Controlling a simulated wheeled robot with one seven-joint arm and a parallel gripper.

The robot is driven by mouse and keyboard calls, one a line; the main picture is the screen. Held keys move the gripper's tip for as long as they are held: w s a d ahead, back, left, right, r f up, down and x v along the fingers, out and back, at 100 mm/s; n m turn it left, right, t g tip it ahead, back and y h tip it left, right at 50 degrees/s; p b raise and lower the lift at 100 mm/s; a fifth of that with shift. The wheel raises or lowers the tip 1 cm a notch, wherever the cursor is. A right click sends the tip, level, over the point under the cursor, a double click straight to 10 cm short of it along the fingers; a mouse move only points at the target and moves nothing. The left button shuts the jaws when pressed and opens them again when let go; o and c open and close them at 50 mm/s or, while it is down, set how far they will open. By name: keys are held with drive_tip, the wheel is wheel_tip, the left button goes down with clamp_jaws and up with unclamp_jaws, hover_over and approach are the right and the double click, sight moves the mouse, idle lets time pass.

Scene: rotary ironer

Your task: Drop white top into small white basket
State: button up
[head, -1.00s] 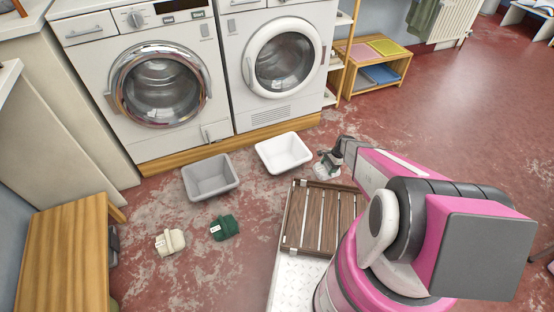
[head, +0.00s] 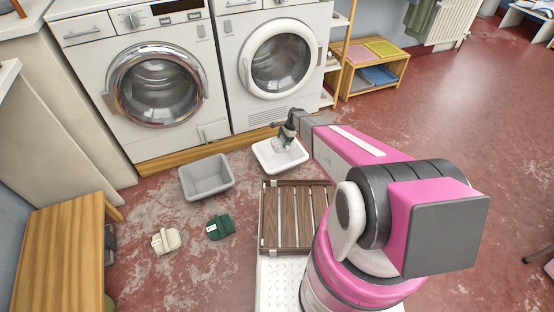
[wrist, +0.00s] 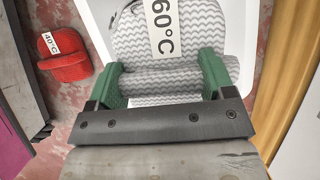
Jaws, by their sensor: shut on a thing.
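The white top (wrist: 170,45) has a grey wavy pattern and a "60°C" label, and it is between the green fingers of my gripper (wrist: 163,80) in the wrist view. In the head view my gripper (head: 285,141) is shut on the top, over the small white basket (head: 268,163). The basket wall also shows behind the top in the wrist view (wrist: 235,22). How far the top hangs below the rim is hard to tell. The arm hides part of the basket's right side.
A grey basket (head: 206,177) stands left of the white one. A green garment (head: 219,227) and a cream garment (head: 166,240) lie on the floor. A red garment labelled "40°C" (wrist: 65,56) shows in the wrist view. Two front-loading machines (head: 158,88) stand behind the baskets.

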drive_tip(key=shift+f, duration=2.8)
drive_tip(key=o, duration=1)
drive_tip(key=shift+d+r, duration=0.1)
drive_tip(key=v, duration=1)
drive_tip(key=shift+d+r, duration=0.2)
drive_tip(key=shift+r, duration=0.1)
